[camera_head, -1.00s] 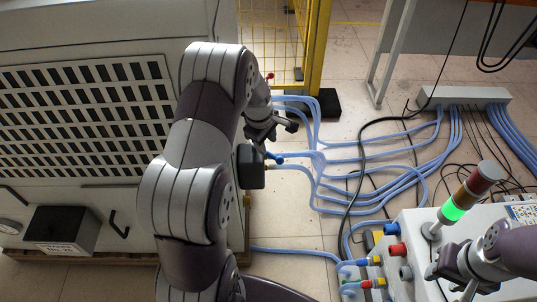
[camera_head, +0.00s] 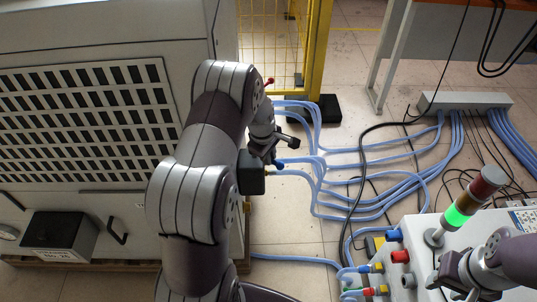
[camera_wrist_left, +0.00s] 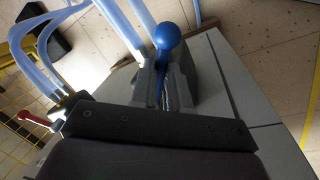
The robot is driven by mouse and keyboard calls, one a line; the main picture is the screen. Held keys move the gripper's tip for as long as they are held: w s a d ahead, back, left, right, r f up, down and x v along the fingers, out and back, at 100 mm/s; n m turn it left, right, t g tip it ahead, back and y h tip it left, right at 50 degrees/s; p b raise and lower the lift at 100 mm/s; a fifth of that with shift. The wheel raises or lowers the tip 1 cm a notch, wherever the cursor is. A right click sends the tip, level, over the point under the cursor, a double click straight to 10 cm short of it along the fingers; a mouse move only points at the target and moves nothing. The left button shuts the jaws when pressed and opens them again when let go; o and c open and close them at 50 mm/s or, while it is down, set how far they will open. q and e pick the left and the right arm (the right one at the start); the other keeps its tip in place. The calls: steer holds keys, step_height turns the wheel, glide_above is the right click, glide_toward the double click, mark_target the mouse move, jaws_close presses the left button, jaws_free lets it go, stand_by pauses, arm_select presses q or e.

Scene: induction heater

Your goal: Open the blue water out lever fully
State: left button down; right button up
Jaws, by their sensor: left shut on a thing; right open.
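The blue water out lever (camera_head: 279,164) sticks out beside the dark box on the right side of the large grey cabinet. In the left wrist view, its round blue knob (camera_wrist_left: 171,38) shows beyond my fingertips. My left gripper (camera_head: 272,158) is at the lever, and its two fingers (camera_wrist_left: 164,82) are shut on the lever's stem. The lever's base is hidden by the fingers.
Several light blue hoses (camera_head: 345,160) run from the cabinet side across the floor to a grey manifold (camera_head: 465,98). A red lever (camera_head: 269,82) is farther back, near the yellow fence (camera_head: 318,50). A signal tower with green lit (camera_head: 455,216) stands on the white box.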

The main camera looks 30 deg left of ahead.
arm_select(q)
steer(key=shift+w+r+n+p, duration=0.15)
steer(key=shift+r+n+p, duration=0.15)
steer(key=shift+p, duration=0.3)
steer(key=w+n+p, duration=0.1)
steer(key=n+p, duration=0.1)
steer(key=shift+d+p, duration=0.1)
steer(key=shift+p, duration=0.3)
steer(key=shift+w+a+f+n+y, duration=0.15)
steer(key=shift+w+n+y, duration=0.35)
steer(key=shift+n, duration=0.75)
steer(key=shift+w+a+f+n+y, duration=0.2)
steer(key=shift+w+n, duration=0.5)
steer(key=shift+n, duration=0.55)
steer(key=shift+r, duration=0.1)
steer(key=c, duration=1.1)
jaws_free()
steer(key=p+v, duration=0.2)
steer(key=v, duration=1)
steer(key=shift+r, duration=0.35)
